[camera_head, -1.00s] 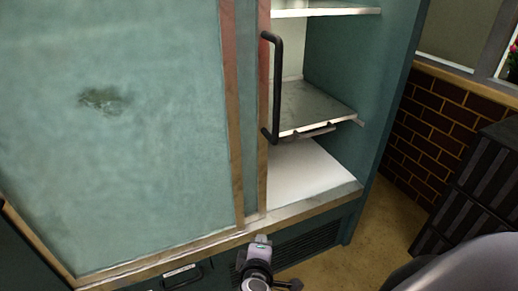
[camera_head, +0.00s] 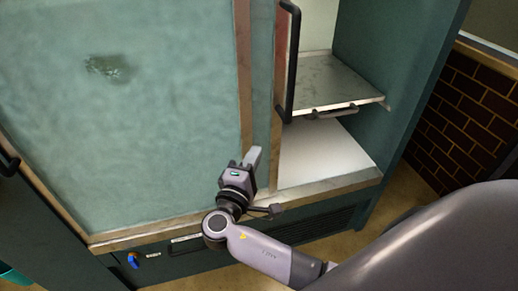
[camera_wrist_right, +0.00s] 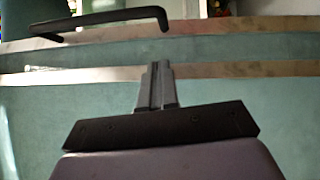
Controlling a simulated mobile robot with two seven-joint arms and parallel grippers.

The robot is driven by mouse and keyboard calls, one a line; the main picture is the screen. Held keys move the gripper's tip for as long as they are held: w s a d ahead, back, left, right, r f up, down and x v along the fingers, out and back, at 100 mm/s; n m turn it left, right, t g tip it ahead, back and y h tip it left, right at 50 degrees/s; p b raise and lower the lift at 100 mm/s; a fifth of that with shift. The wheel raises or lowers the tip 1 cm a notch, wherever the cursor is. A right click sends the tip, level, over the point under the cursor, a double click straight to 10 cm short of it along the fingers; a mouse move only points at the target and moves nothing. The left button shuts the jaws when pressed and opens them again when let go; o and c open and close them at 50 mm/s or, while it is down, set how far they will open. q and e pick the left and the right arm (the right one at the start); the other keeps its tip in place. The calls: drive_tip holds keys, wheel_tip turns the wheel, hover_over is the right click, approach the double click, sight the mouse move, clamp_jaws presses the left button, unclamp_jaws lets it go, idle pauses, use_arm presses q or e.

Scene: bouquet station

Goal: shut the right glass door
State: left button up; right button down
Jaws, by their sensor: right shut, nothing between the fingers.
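The right glass door (camera_head: 263,80) is slid to the left, mostly behind the left glass door (camera_head: 150,130). Its brown edge frame and black upright handle (camera_head: 291,65) stand left of the open bay. The handle also shows at the top of the right wrist view (camera_wrist_right: 100,18). My right gripper (camera_head: 253,158) is shut and empty, in front of the doors' lower part, below and left of the handle. In the right wrist view its fingers (camera_wrist_right: 158,85) are together and point toward the door frames, apart from the handle. My left gripper is not in view.
The open bay shows a metal shelf (camera_head: 330,93) and a white floor (camera_head: 325,155). The cabinet's lower sill (camera_head: 330,187) runs beneath the doors. A brick wall (camera_head: 470,110) is at the right. Another black handle (camera_head: 8,163) shows at the far left.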

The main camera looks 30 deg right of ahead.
sight(283, 119)
drive_tip(key=w+d+p, duration=0.1)
drive_tip(key=d, duration=0.2)
drive_tip(key=w+d+p, duration=0.1)
drive_tip(key=w+d, duration=0.1)
drive_tip(key=d, duration=0.1)
drive_tip(key=w+d+r, duration=0.1)
drive_tip(key=d, duration=0.3)
drive_tip(key=shift+w+p, duration=0.4)
